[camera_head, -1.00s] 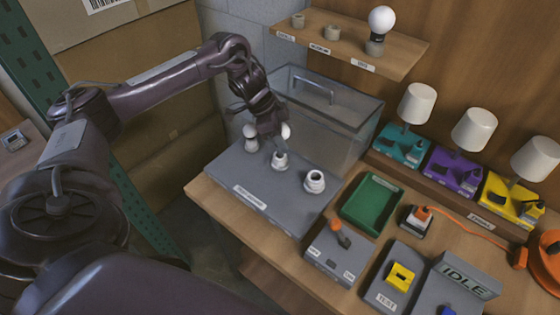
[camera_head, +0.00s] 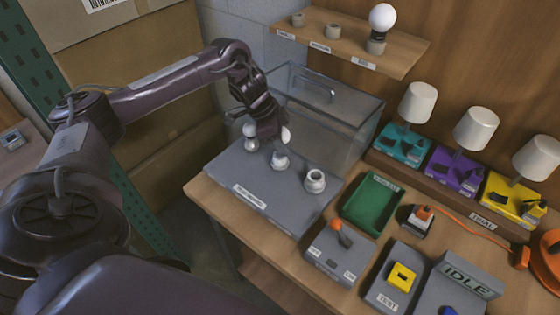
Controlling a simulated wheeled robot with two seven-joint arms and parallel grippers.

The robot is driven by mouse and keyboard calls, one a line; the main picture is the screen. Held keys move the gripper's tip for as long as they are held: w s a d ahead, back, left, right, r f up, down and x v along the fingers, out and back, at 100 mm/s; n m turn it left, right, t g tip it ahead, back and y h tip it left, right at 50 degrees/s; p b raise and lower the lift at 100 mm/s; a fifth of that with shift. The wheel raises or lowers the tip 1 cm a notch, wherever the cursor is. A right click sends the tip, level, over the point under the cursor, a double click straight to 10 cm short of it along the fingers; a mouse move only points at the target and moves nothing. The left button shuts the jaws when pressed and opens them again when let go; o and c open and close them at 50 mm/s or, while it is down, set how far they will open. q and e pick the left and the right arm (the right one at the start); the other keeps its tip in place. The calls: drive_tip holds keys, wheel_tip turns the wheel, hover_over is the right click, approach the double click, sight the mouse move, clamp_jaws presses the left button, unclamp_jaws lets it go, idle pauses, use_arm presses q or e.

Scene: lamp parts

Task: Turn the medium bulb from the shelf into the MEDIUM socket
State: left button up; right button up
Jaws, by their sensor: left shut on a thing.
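My left gripper (camera_head: 271,133) is over the middle socket (camera_head: 280,162) of the grey socket board (camera_head: 225,168). It is shut on a white bulb (camera_head: 286,135), whose round side shows right of the fingers. The fingers hide the rest of the bulb, and I cannot tell whether its base is inside the socket. Another white bulb (camera_head: 249,129) stands upright in the left socket (camera_head: 251,145). The right socket (camera_head: 315,181) is empty. On the shelf (camera_head: 390,65), the left holder (camera_head: 298,19) and middle holder (camera_head: 332,32) are empty. My right gripper is not in view.
A large bulb (camera_head: 382,18) stands in the shelf's right holder. A clear lidded box (camera_head: 340,120) is close behind the board. A green tray (camera_head: 372,204), a switch box (camera_head: 338,250) and a test box (camera_head: 392,285) are to the right. Three lamps (camera_head: 475,130) line the back.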

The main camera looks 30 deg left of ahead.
use_arm(q)
drive_tip(key=shift+f, duration=0.3)
drive_tip(key=shift+p, duration=0.3)
idle(0.6)
drive_tip(key=shift+f, duration=0.55)
idle(1.3)
drive_tip(key=shift+o, duration=0.8)
drive_tip(key=shift+s, duration=0.1)
drive_tip(key=shift+c, duration=1)
drive_tip(key=shift+s+f, duration=0.1)
drive_tip(key=shift+f, duration=0.1)
